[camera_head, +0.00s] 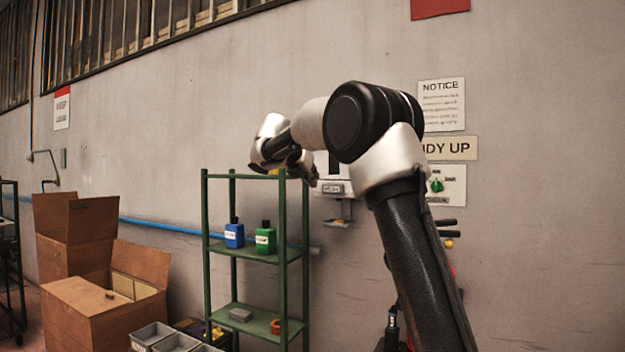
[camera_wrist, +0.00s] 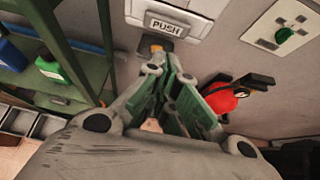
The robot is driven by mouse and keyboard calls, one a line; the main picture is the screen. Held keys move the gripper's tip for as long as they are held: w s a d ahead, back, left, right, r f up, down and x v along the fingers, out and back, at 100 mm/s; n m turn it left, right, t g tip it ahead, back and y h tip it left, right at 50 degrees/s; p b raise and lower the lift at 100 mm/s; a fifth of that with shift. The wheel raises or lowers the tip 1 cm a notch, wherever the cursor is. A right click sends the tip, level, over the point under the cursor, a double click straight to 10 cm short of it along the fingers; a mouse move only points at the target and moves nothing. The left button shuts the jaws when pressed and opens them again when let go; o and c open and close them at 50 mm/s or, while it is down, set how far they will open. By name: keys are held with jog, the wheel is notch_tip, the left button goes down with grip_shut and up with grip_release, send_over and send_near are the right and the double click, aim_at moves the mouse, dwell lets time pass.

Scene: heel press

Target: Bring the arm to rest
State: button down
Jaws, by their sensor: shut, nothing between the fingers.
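My arm reaches up and over to the left in the head view, bent at a black joint. My gripper (camera_wrist: 170,76) shows in the wrist view with its green-padded fingers shut and nothing between them. It is in front of a wall unit (camera_wrist: 192,8) with a plate marked PUSH (camera_wrist: 167,25). I cannot tell whether the fingertips touch it. In the head view the arm partly hides this wall unit (camera_head: 335,189), and the gripper is small and dark against the top of the green shelf.
A green shelf rack (camera_head: 283,262) holds a blue bottle (camera_head: 234,235) and a green bottle (camera_head: 265,239). Open cardboard boxes (camera_head: 105,316) and grey bins (camera_head: 150,334) stand on the left. A panel with a green knob (camera_wrist: 286,27) and a red object (camera_wrist: 224,97) are right of my gripper.

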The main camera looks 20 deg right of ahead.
dwell(0.4)
jog(key=s+a+f+m+g+y, duration=0.1)
jog(key=s+f+m+g+y, duration=0.25)
jog(key=s+f+m, duration=0.8)
jog(key=s+a+f+m+y, duration=0.1)
jog(key=s+f+m, duration=0.3)
jog(key=s, duration=0.8)
jog(key=s+a+f+m+y, duration=0.2)
jog(key=s+f+m+y, duration=0.1)
jog(key=s, duration=0.9)
jog(key=s+a+f+m+y, duration=0.1)
jog(key=s+f+m, duration=0.4)
jog(key=s, duration=0.7)
jog(key=shift+s+a+m+y, duration=0.2)
jog(key=shift+m+y, duration=0.25)
jog(key=shift+m, duration=0.6)
